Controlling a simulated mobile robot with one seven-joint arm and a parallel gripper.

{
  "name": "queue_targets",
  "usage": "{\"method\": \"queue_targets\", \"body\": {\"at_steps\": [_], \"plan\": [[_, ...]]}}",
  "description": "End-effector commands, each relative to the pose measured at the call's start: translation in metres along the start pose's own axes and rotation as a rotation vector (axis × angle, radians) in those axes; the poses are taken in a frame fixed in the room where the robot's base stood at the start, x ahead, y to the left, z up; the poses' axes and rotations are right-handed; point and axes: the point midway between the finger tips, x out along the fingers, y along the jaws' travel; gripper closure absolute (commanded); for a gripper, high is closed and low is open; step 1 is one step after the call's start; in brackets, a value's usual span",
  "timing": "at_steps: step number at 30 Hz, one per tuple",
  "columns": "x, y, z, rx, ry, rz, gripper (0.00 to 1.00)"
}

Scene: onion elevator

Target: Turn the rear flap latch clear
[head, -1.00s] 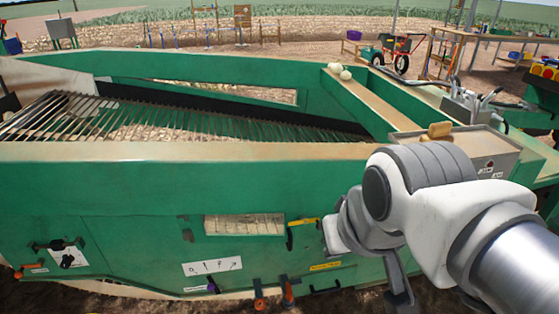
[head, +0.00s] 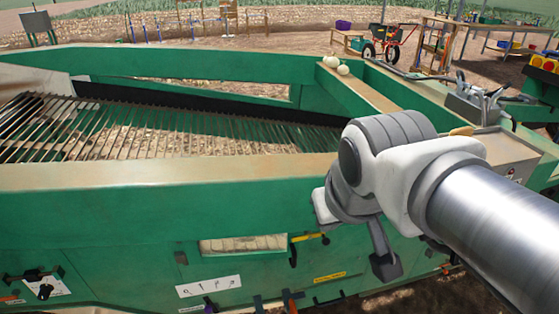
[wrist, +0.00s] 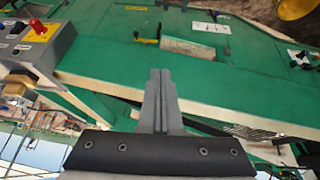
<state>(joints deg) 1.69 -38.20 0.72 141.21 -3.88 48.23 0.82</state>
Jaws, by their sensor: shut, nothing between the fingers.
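A yellow-handled latch (head: 310,237) with a black hooked part sits on the green side panel, at the right end of a slotted window. Its handle lies nearly level. It also shows in the wrist view (wrist: 146,41), where the machine appears upside down. I cannot tell for sure that this is the rear flap latch; a black knob on a white plate (head: 45,291) is at the far left of the panel. My gripper (wrist: 160,72) is shut and empty, apart from the latch. In the head view my wrist hangs right of the latch.
The machine's green top rail (head: 170,172) runs between my arm and the rod conveyor (head: 100,125). A grey control box with a red button (wrist: 38,28) is at left in the wrist view. Two pale onions (head: 336,65) rest on a far ledge. A white label strip (head: 209,286) is below the window.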

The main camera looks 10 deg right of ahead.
Motion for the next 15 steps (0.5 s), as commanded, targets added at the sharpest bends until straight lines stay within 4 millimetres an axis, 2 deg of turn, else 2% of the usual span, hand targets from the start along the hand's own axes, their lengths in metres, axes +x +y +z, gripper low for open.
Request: {"method": "queue_targets", "body": {"at_steps": [1,9,15], "plan": [[0.011,0.008,-0.009,-0.008,-0.002,0.031,1.00],[0.057,0.045,-0.062,-0.085,0.024,0.166,1.00],[0.103,0.072,-0.093,-0.139,0.044,0.228,1.00]]}}
